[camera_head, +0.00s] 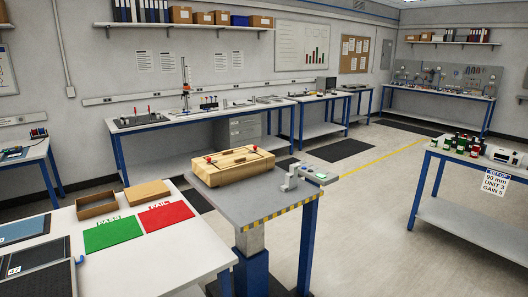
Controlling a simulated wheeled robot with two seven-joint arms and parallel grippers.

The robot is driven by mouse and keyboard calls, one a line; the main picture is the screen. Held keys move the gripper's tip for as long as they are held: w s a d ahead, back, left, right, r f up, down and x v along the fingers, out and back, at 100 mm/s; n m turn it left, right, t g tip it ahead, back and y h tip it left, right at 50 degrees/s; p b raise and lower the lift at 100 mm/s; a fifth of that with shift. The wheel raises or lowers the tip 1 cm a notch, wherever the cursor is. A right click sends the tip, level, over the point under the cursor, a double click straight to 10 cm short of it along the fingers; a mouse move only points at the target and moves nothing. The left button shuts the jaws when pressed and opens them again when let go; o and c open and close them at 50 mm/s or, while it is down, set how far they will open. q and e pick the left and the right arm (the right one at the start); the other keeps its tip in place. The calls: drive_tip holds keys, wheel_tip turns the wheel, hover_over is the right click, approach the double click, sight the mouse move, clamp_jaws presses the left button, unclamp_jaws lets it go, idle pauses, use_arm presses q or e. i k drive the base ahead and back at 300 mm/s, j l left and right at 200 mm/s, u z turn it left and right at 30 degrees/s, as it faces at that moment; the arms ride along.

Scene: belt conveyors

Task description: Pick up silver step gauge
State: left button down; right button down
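I cannot make out a silver step gauge for certain. A small light-grey stepped piece (290,180) stands near the right corner of the grey stand (262,205); it is too small to tell whether it is the gauge. A wooden case (233,166) with red knobs lies on the same stand, to the left of the grey piece. It looks closed, so its inside is hidden. Neither of my grippers shows in the head view.
A white table (175,250) at front left carries a green mat (113,234), a red mat (166,216), an open cardboard box (97,205) and dark trays. Benches line the back wall. A right-hand table (470,215) holds bottles. Floor between is open.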

sight(292, 177)
drive_tip(key=i+j+z, duration=0.1)
drive_tip(key=j, duration=0.25)
drive_tip(key=i+j+z, duration=0.15)
drive_tip(key=i+j, duration=0.15)
drive_tip(key=i+j+z, duration=0.1)
drive_tip(key=j, duration=0.35)
drive_tip(key=i+j+z, duration=0.1)
drive_tip(key=i+j, duration=0.15)
drive_tip(key=j, duration=0.15)
